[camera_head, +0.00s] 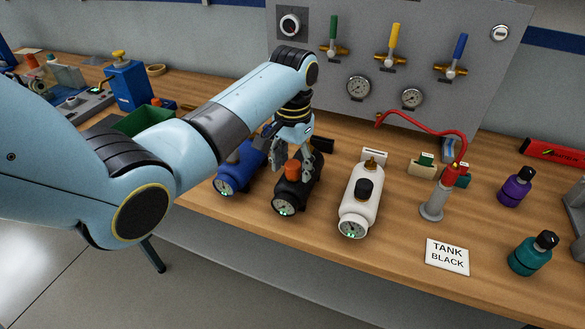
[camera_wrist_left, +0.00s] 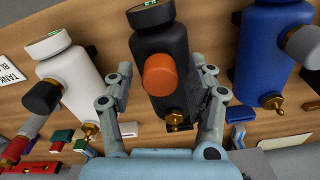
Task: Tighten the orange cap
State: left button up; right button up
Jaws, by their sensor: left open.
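The orange cap (camera_head: 293,168) sits on the side of a black tank (camera_head: 291,193) that lies on the wooden bench between a blue tank and a white tank. In the left wrist view the orange cap (camera_wrist_left: 161,74) is near the middle, on the black tank (camera_wrist_left: 160,33). My left gripper (camera_head: 305,156) is just above and behind the cap. In the left wrist view its two fingers (camera_wrist_left: 165,82) are apart, one on each side of the cap, with gaps showing. My right gripper is in neither view.
A red hose (camera_head: 405,124) runs from the valve panel (camera_head: 385,60) to a grey nozzle (camera_head: 434,205). A "TANK BLACK" card (camera_head: 447,257) lies at the front edge.

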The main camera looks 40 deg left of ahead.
pick_arm(q)
jog(key=n, duration=0.3)
jog(key=n, duration=0.2)
jog(key=shift+n, duration=1.1)
jog(key=n, duration=0.4)
jog(key=c, duration=1.1)
jog(key=m, duration=0.4)
jog(key=shift+s+r, duration=0.1)
